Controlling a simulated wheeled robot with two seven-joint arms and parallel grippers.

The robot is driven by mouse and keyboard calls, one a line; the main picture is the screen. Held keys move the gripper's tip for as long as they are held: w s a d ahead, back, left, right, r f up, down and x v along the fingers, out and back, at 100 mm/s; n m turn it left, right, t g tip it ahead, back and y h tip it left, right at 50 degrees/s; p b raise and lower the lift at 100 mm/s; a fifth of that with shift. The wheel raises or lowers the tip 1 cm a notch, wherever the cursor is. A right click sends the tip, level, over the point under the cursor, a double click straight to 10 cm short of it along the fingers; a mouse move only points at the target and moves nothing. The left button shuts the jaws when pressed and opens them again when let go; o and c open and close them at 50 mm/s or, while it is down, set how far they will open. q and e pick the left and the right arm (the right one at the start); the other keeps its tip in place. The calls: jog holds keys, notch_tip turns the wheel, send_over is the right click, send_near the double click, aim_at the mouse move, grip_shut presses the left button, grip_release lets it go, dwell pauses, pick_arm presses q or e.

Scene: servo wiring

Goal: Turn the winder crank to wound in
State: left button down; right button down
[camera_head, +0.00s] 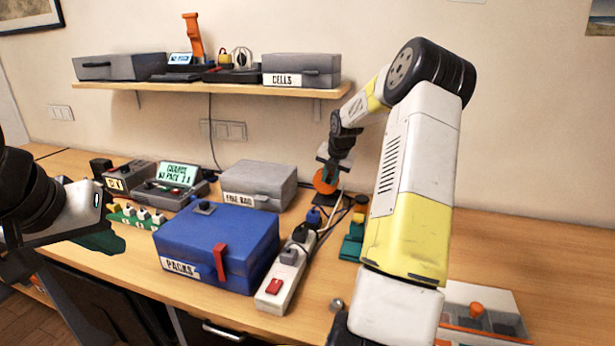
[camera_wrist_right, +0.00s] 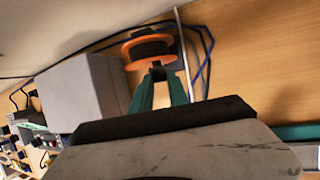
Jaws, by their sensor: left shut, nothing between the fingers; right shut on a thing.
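The winder shows as an orange round reel (camera_head: 325,182) at the back of the table, right of the grey box. In the right wrist view the orange reel (camera_wrist_right: 133,58) has a dark hub. My right gripper (camera_wrist_right: 157,78) has its green fingertips shut on a small dark piece at the reel, which appears to be the crank handle. The fingers hide most of the handle, and the crank's angle cannot be told. My left gripper (camera_head: 118,243) is shut and empty, above the table's left front, apart from the winder.
A blue case (camera_head: 215,245) labelled PACKS stands mid-table, with a white power strip (camera_head: 283,277) beside it. A grey box (camera_head: 260,184) stands close left of the winder. Cables (camera_wrist_right: 207,45) run behind the reel. A wall shelf (camera_head: 210,90) is above.

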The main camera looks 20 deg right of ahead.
jog(key=shift+s+d+f+t+y, duration=0.2)
jog(key=shift+t+y, duration=0.1)
jog(key=shift+y, duration=0.1)
jog(key=c, duration=1.3)
grip_release()
jog(key=shift+r, duration=0.15)
jog(key=v, duration=0.7)
jog(key=shift+s+r, duration=0.2)
jog(key=shift+r, duration=0.05)
